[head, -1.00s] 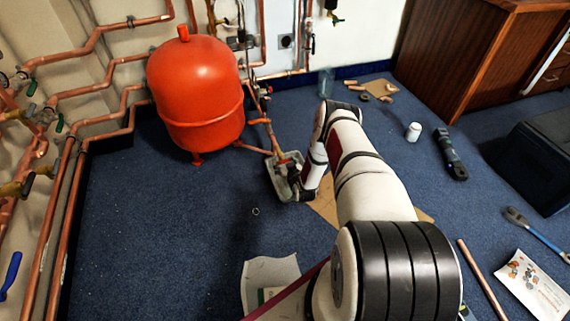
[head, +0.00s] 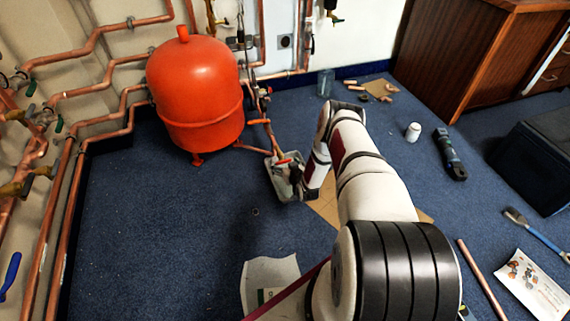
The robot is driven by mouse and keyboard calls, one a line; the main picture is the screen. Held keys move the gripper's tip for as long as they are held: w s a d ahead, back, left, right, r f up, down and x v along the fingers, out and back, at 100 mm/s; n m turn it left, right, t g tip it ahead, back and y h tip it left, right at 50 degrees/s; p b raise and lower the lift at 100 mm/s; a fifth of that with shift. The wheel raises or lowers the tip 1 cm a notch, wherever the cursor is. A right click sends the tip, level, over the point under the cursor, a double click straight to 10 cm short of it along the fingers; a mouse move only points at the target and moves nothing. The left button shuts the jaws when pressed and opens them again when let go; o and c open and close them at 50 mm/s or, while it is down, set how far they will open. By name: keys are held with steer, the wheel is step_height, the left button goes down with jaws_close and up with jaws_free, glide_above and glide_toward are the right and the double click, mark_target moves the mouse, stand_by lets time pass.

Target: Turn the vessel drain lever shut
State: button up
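The red pressure vessel (head: 196,92) stands on short legs on the blue carpet at the upper left. A copper pipe (head: 272,136) runs down beside it to a small grey tray (head: 279,187) on the floor. A small orange-red lever (head: 284,161) shows over the tray's far end, apparently the drain lever. My gripper (head: 296,172) is low over the tray, close to the right of this lever. It is small and dark here, and its fingers are not clear. I cannot tell whether it touches the lever or is open or shut.
Copper pipes (head: 75,200) line the left wall. Cardboard (head: 326,207) lies under my arm. The carpet left of the tray is clear.

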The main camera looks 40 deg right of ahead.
steer(key=v, duration=1.2)
stand_by(0.5)
